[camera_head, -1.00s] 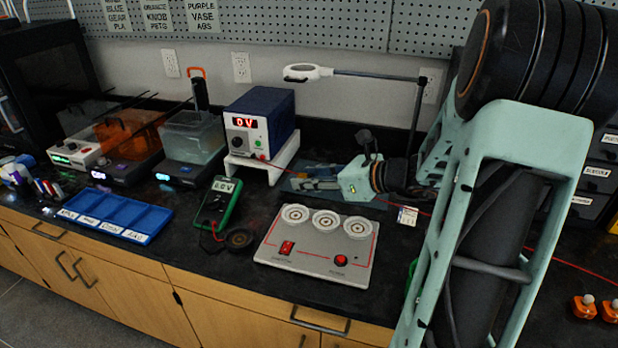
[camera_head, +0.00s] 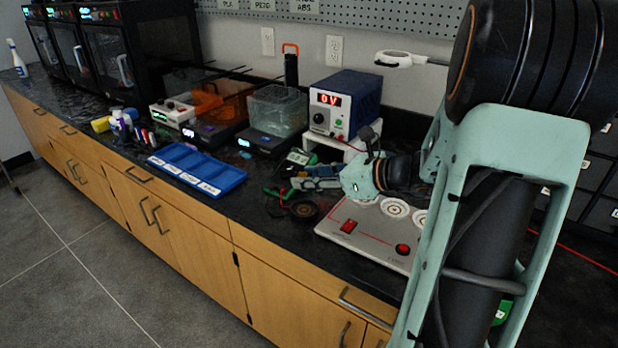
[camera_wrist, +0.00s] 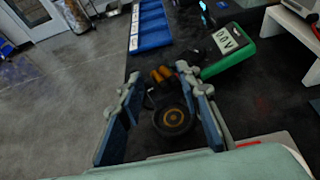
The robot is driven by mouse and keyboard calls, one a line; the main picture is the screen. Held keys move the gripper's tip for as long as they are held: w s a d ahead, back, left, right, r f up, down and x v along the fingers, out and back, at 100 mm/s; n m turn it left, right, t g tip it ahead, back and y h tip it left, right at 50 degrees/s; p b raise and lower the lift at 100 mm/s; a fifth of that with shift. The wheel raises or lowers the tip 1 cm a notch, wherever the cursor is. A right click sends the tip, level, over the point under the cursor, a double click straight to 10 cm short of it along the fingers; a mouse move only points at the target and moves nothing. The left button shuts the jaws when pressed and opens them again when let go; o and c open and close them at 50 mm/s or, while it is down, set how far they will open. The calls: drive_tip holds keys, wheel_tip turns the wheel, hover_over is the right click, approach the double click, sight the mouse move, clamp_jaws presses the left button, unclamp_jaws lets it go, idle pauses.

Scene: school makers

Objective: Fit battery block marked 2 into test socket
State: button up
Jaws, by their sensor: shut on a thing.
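My gripper (camera_head: 298,184) reaches left over the bench, left of the tester panel. In the wrist view its blue fingers (camera_wrist: 160,82) are closed on a dark block with orange-copper cylinders (camera_wrist: 163,75), apparently a battery block; its mark cannot be read. A dark round disc with brown rings (camera_wrist: 172,119) lies below, between the fingers in that view; it also shows in the head view (camera_head: 304,210). This may be the test socket; I cannot tell. The block's height above the bench is unclear.
A green multimeter (camera_wrist: 229,47) is close by, partly hidden by my gripper in the head view. A grey panel (camera_head: 375,245) with round dials lies right of the disc. A blue compartment tray (camera_head: 196,168) is left. A power supply (camera_head: 343,101) stands behind.

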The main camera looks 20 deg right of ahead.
sight(309, 212)
drive_tip(key=shift+a+f, duration=0.1)
drive_tip(key=shift+f, duration=0.2)
wheel_tip(309, 212, down, 5)
drive_tip(key=b, duration=0.5)
drive_tip(key=shift+f, duration=0.15)
drive_tip(key=shift+f+b, duration=0.3)
drive_tip(key=shift+f, duration=0.35)
drive_tip(key=shift+c, duration=0.2)
idle(1.2)
drive_tip(key=o, duration=0.9)
drive_tip(key=shift+p+v, duration=2.8)
drive_tip(key=shift+v, duration=2.75)
